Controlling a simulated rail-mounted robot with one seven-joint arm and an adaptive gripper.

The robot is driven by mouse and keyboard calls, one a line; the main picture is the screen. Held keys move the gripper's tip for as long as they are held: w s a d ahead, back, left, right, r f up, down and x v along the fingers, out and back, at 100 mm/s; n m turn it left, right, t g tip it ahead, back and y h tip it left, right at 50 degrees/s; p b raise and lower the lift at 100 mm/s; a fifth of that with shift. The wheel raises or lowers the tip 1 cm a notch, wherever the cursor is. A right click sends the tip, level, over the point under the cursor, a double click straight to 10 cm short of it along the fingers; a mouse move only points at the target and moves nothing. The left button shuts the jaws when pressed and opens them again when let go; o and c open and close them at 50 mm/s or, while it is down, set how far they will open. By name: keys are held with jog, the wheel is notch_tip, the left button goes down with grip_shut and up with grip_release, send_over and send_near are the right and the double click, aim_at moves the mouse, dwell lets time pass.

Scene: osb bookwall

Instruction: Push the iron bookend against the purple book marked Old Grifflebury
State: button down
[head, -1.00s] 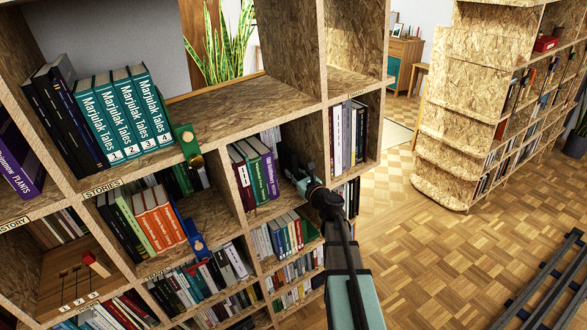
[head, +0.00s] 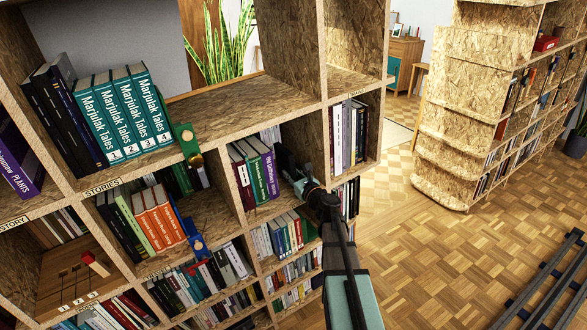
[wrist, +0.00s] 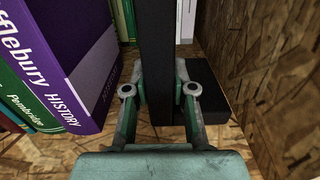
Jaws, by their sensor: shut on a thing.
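The purple book marked Old Grifflebury (head: 269,174) stands at the right end of a short row of books in a middle shelf compartment. In the wrist view its spine (wrist: 65,60) fills the upper left, with "flebury HISTORY" readable. The iron bookend (head: 284,158) is a black upright plate to the right of the book. In the wrist view the plate (wrist: 157,45) stands upright, with a dark foot to its right. My gripper (head: 297,181) is shut on the plate, one finger on each side. A narrow gap shows between book and plate in the wrist view.
The compartment's OSB side wall (wrist: 270,90) stands close on the right of the bookend foot. Other books stand behind the plate. The shelf board (wrist: 50,155) is bare in front.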

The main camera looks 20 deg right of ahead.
jog(key=shift+s+a+f, duration=0.1)
jog(key=shift+a, duration=0.6)
jog(key=shift+a, duration=0.35)
jog(key=c, duration=1)
grip_release()
jog(key=shift+c, duration=0.2)
jog(key=s+d, duration=0.2)
jog(key=s, duration=0.9)
jog(key=shift+b, duration=0.35)
